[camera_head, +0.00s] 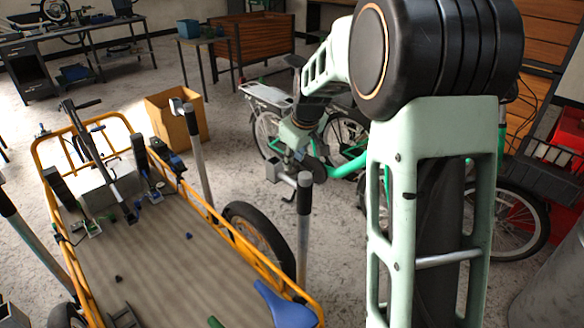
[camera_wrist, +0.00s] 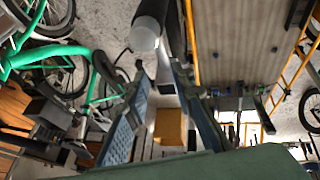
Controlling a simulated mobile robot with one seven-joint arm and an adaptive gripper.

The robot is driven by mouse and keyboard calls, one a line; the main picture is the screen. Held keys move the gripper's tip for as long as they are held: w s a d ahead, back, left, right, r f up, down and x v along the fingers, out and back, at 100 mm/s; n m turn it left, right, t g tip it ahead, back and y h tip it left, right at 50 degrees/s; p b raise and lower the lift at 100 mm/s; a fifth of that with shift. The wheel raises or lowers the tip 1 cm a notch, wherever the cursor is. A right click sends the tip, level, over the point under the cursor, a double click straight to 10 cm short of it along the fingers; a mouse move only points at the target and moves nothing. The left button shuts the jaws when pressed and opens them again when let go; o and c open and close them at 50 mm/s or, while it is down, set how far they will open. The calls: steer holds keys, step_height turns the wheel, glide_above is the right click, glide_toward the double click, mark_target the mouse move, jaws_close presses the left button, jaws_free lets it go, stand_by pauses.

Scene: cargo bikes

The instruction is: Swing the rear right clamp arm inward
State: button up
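The cargo bike has a yellow frame and a grey-brown deck (camera_head: 165,265), which also shows in the wrist view (camera_wrist: 240,40). A grey post with a black top (camera_head: 304,225) stands by its right side. My gripper (camera_head: 292,160) is right above and beside this post top. In the wrist view my gripper (camera_wrist: 164,72) has its two fingers apart, with no object clearly between them. A dark cylinder with a pale end (camera_wrist: 145,38) lies close to the fingertips.
A cardboard box (camera_head: 180,118) and a green bicycle (camera_head: 350,165) stand behind.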

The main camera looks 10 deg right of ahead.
mark_target(289, 179)
steer(key=x, duration=1.1)
steer(key=shift+s+a, duration=0.1)
steer(key=shift+s, duration=0.05)
steer(key=shift+c, duration=0.7)
jaws_close()
